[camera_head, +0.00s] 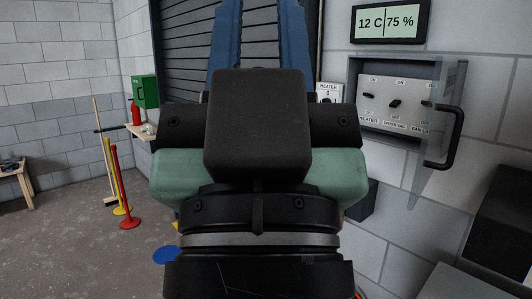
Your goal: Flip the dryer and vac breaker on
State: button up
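A wall breaker panel (382,118) sits in a grey recessed box at the right. It has several dark switches between ON labels above and OFF labels below; the small names under them are hard to read. The middle switch (395,103) shows clearly, but I cannot tell which switches are the dryer and vac breakers or how they are set. The clear cover (425,175) with a black handle stands swung open at the right. My gripper (260,20) is left of the panel, with blue fingers apart and nothing visible between them; the tips reach the top edge.
A small plate marked HEATER (328,92) is partly hidden behind my gripper. A display (390,21) reads 12 C and 75 %. A dark roller shutter (180,50) stands behind. Red (123,190) and yellow posts stand on the left floor. The open cover juts out.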

aim_at(395, 104)
jog(key=z, duration=0.85)
